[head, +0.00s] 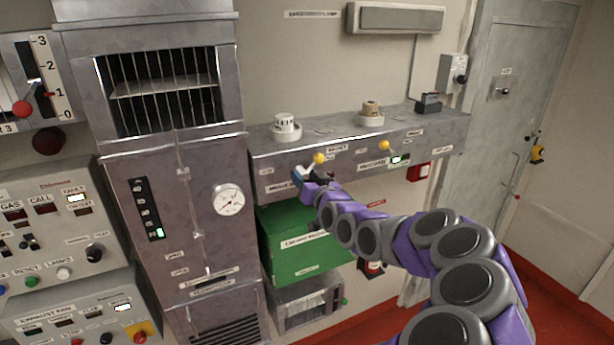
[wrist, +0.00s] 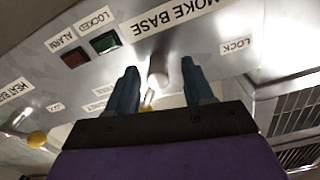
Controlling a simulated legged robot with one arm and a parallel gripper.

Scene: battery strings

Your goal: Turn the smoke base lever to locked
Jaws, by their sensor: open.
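The smoke base lever has a yellow ball knob (head: 319,158) on the front of the grey shelf unit, just above my gripper in the head view. In the wrist view, its grey pivot (wrist: 158,77) shows between the fingers, with part of the lever and some yellow below it. My gripper (wrist: 159,78) is open around the lever, with a finger on each side; I cannot tell if either touches it. It also shows small in the head view (head: 311,187). The SMOKE BASE label and a LOCK label (wrist: 236,46) appear upside down in the wrist view. The LOCKED window (wrist: 105,42) looks dark green.
Another yellow-knobbed lever (head: 384,145) stands to the right on the same unit, beside a lit green window (head: 396,160). Two detectors sit on the shelf top. A green box (head: 300,245) is below. A tall grey cabinet (head: 170,190) stands close on the left.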

